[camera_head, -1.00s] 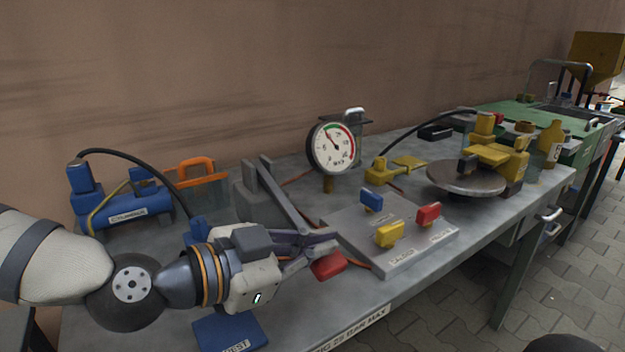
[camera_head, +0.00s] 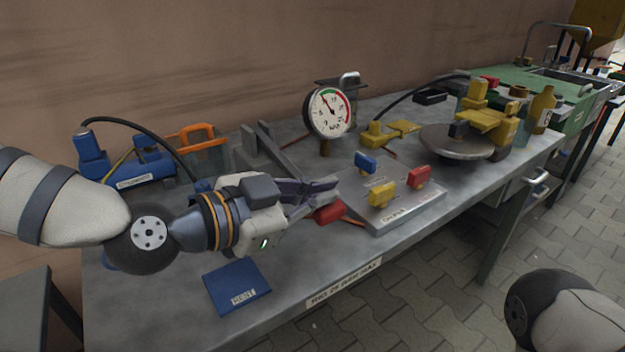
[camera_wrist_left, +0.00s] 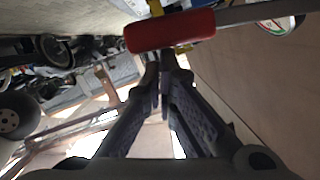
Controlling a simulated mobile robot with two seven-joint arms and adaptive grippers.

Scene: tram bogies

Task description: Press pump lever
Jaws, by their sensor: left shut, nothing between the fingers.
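The pump lever is a long grey bar (camera_head: 290,160) with a red grip (camera_head: 328,214) at its near end, slanting down from a grey pump block (camera_head: 250,150). The red grip also shows in the left wrist view (camera_wrist_left: 170,30), just beyond my fingertips. My left gripper (camera_head: 336,185) is shut and empty, its fingertips close to the red grip. My fingers cover part of the lever in the head view. I cannot tell whether they touch it. A round pressure gauge (camera_head: 328,112) stands behind. My right gripper is not in view.
A grey plate (camera_head: 400,215) carries blue (camera_head: 365,162), yellow (camera_head: 381,194) and red (camera_head: 419,176) valve knobs, right of the lever. A blue cylinder unit (camera_head: 135,165) stands at left. A blue plate (camera_head: 237,287) lies in front. A round disc (camera_head: 462,142) with yellow parts stands right.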

